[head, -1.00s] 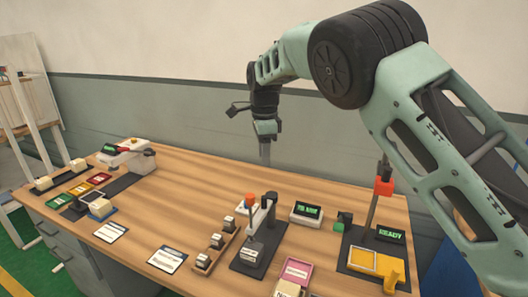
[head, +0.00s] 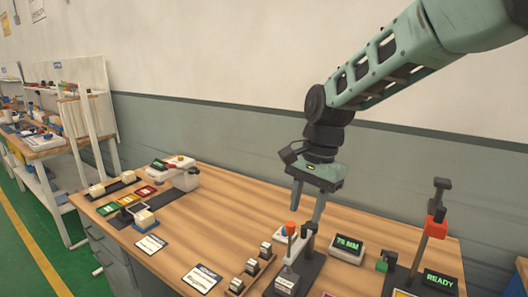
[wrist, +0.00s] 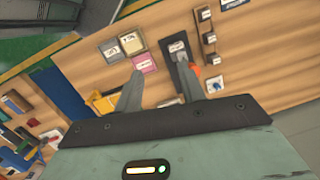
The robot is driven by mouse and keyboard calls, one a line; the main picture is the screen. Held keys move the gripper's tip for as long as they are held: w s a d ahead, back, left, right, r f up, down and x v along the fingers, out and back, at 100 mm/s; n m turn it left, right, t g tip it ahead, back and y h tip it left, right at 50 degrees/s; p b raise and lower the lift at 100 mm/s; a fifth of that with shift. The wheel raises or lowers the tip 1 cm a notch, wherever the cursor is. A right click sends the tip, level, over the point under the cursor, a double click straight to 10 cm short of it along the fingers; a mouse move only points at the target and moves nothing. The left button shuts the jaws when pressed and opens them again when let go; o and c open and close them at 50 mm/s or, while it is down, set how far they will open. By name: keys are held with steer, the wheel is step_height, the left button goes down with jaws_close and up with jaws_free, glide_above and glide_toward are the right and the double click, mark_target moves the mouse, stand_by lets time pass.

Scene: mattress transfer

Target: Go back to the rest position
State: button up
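My gripper (head: 306,216) hangs above the back middle of the wooden workbench (head: 232,205), fingers pointing down. In the wrist view my gripper (wrist: 160,72) has its two fingers spread apart with nothing held between them. In the head view it appears behind and above the black stand with an orange knob (head: 291,229). In the wrist view that stand (wrist: 178,50) shows beyond the fingertips, near the right finger. I cannot tell the exact height of the fingers above the bench.
A display reading "78 MM" (head: 348,246) and a "READY" display (head: 440,281) stand to the right, near a tall post with a red block (head: 436,226). A rack of small blocks (head: 251,268) is in front. White cards (head: 202,278) lie left, and a shelf unit (head: 40,140) stands far left.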

steer(key=s+d+f+n, duration=0.2)
steer(key=s+n, duration=0.6)
steer(key=s, duration=0.5)
steer(key=s+d+f+n+h, duration=0.1)
steer(key=s+d+n, duration=0.1)
steer(key=s+n, duration=0.6)
steer(key=s, duration=0.6)
steer(key=shift+s+d+f+t, duration=0.15)
steer(key=shift+d+f+t, duration=0.1)
steer(key=shift+f+t, duration=0.15)
